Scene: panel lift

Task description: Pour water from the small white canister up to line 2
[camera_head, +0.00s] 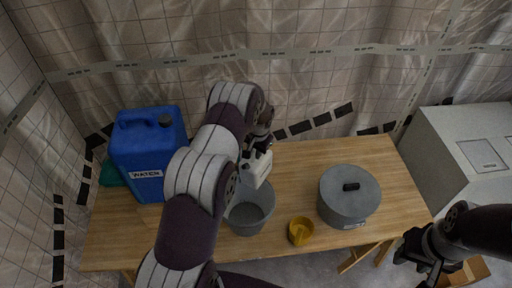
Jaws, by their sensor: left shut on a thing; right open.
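My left gripper (262,147) is shut on the small white canister (257,169), which looks tilted above the grey bucket (262,222). The bucket stands open on the wooden table, partly hidden behind my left arm. I cannot make out any water stream, water level or numbered lines in it. My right gripper (418,258) is open and empty, off the table's front right corner.
A large blue container labelled WATER (145,150) stands at the table's left, with a green object (110,174) behind it. A yellow cup (300,230) and a lidded grey pot (348,197) stand right of the bucket. A pale cabinet (450,150) is at the right.

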